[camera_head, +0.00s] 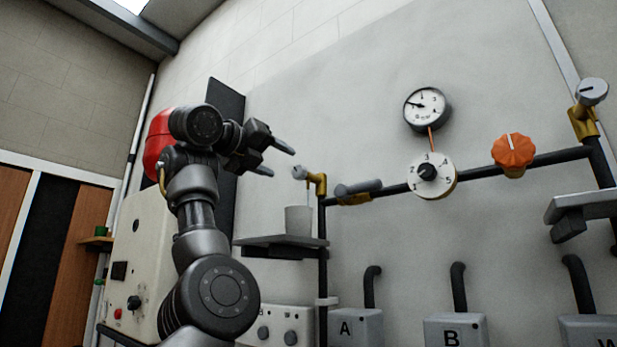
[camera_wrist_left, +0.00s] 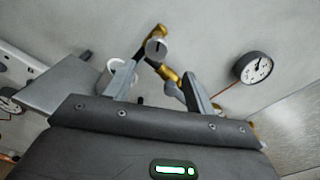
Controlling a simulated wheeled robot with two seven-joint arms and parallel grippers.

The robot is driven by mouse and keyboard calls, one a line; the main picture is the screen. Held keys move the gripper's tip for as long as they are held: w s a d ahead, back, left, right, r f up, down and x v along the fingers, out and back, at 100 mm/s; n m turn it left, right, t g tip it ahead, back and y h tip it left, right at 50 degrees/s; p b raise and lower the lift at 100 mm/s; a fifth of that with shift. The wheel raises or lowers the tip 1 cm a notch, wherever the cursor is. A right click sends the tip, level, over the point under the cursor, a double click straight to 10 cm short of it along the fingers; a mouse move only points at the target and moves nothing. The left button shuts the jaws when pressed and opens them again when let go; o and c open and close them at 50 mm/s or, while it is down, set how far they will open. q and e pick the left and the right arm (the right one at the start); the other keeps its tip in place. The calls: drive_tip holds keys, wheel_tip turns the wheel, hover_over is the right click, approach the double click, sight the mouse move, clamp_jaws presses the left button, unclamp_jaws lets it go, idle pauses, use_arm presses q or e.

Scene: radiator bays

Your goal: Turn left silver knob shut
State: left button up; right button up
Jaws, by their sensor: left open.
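The left silver knob (camera_head: 300,172) sits on a brass valve (camera_head: 319,182) at the left end of the black pipe. In the left wrist view the knob (camera_wrist_left: 157,47) appears between and just beyond my fingertips, with brass fittings (camera_wrist_left: 168,74) beside it. My left gripper (camera_head: 282,162) is open and empty, its two fingers pointing right toward the knob. A small gap shows between fingertips and knob in the head view. The open fingers also show in the left wrist view (camera_wrist_left: 165,62). My right gripper is not in view.
A grey cup (camera_head: 298,219) stands on a shelf (camera_head: 285,241) below the knob. Along the pipe are a grey lever (camera_head: 358,187), a numbered dial (camera_head: 431,175) and an orange knob (camera_head: 512,151). A round gauge (camera_head: 427,109) hangs above. Another silver knob (camera_head: 592,91) is at far right.

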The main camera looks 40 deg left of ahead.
sight(296, 170)
use_arm(q)
drive_tip(key=w+p, duration=0.4)
drive_tip(key=w, duration=0.1)
drive_tip(key=w+a+p, duration=0.1)
drive_tip(key=w, duration=0.2)
drive_tip(key=shift+r+p, duration=0.2)
drive_tip(key=shift+p, duration=0.2)
drive_tip(key=shift+w+p, duration=0.4)
drive_tip(key=shift+w, duration=0.15)
drive_tip(key=shift+w+f, duration=0.15)
drive_tip(key=shift+w, duration=0.05)
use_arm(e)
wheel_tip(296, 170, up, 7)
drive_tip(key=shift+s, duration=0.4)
use_arm(q)
drive_tip(key=c, duration=0.9)
drive_tip(key=shift+c, duration=0.2)
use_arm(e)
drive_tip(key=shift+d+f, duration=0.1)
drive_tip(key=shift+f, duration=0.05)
